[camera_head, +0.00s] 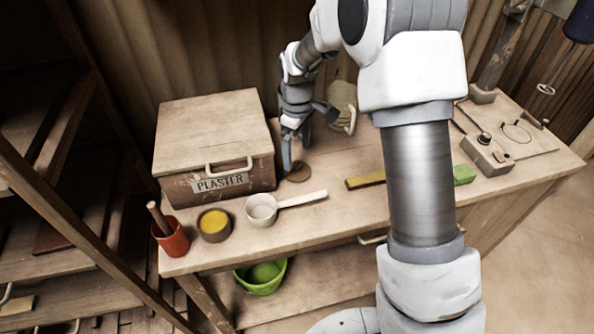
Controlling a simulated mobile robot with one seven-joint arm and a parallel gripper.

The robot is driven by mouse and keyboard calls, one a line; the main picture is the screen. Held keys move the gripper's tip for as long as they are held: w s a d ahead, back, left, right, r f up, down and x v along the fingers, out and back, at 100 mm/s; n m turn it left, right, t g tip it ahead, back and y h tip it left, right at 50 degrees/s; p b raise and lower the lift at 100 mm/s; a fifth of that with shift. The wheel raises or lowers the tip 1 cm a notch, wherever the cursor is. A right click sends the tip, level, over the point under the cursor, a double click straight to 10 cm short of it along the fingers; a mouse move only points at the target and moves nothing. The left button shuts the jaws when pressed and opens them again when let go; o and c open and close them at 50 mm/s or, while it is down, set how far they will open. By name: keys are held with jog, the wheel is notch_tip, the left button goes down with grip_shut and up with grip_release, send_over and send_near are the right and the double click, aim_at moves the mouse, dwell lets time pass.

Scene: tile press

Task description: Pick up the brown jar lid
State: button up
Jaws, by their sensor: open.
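The brown jar lid (299,174) is a small round brown disc lying flat on the wooden workbench (340,215), just right of the plaster box. My gripper (295,160) points down from above at the lid's left edge and partly overlaps it in the picture. The gripper is open with nothing seen between its fingers. I cannot tell whether a fingertip touches the lid or the bench.
A wooden PLASTER box (215,150) stands close left of my gripper. A cream mug (342,104) is behind to the right. In front are a white scoop (262,209), a tub of yellow powder (214,225) and a red-brown pot (172,238). A yellow bar (365,181) lies to the right.

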aim_at(297, 163)
notch_tip(297, 163, down, 5)
jog(key=shift+f, duration=0.15)
jog(key=c, duration=1)
jog(key=shift+c, duration=0.2)
